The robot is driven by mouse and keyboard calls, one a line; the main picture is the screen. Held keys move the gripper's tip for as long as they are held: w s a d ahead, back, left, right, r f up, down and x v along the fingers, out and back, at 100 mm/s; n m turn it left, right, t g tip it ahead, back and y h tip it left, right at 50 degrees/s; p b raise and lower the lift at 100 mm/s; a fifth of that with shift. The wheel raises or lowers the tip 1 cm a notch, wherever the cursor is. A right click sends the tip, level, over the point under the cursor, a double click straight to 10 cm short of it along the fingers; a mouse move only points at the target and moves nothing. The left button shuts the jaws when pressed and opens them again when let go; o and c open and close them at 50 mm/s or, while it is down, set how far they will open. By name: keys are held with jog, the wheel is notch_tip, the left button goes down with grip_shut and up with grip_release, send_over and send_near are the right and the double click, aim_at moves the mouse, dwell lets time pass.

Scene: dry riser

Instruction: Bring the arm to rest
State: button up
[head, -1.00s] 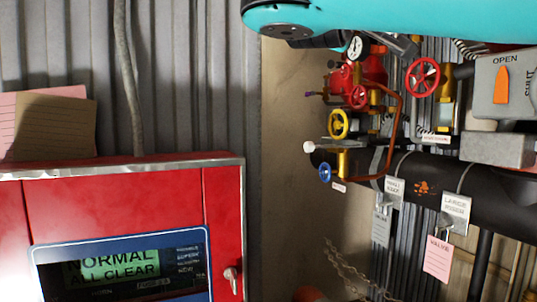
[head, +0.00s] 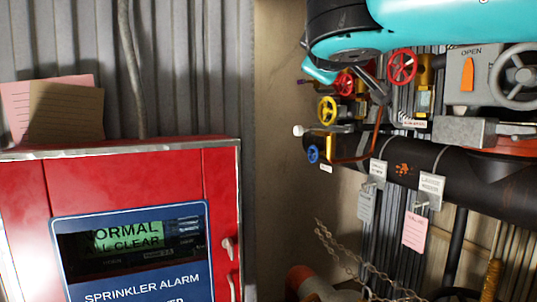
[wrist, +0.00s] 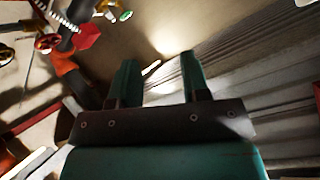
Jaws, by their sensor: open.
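My gripper (wrist: 157,72) shows in the wrist view with its two teal fingers apart and nothing between them. Beyond the fingertips are a bare beige wall and grey corrugated metal. In the head view my teal arm crosses the top right, in front of the upper part of the pipework. The gripper's fingers cannot be made out clearly there.
A red sprinkler alarm cabinet (head: 120,172) stands at the left, with paper notes (head: 62,112) above it. At the right are a black pipe (head: 440,174) with hanging tags, a red handwheel (head: 403,65), a yellow handwheel (head: 327,109) and a grey valve box (head: 490,75). Chains hang below.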

jog(key=s+d+f+m+g+y, duration=0.1)
jog(key=s+f+g+y, duration=0.3)
jog(key=f, duration=0.8)
jog(key=s+d+f+g+y, duration=0.2)
jog(key=s+f+g, duration=0.35)
jog(key=f, duration=0.65)
jog(key=s+f+m+g, duration=0.1)
jog(key=s+f+g, duration=0.3)
jog(key=s, duration=0.6)
jog(key=s+d+f+m+g+y, duration=0.1)
jog(key=s+f+g, duration=0.4)
jog(key=s, duration=0.5)
notch_tip(320, 180, down, 2)
jog(key=shift+s+d+f, duration=0.1)
jog(key=shift+s+d, duration=0.05)
jog(key=shift+d, duration=0.05)
dwell(3.3)
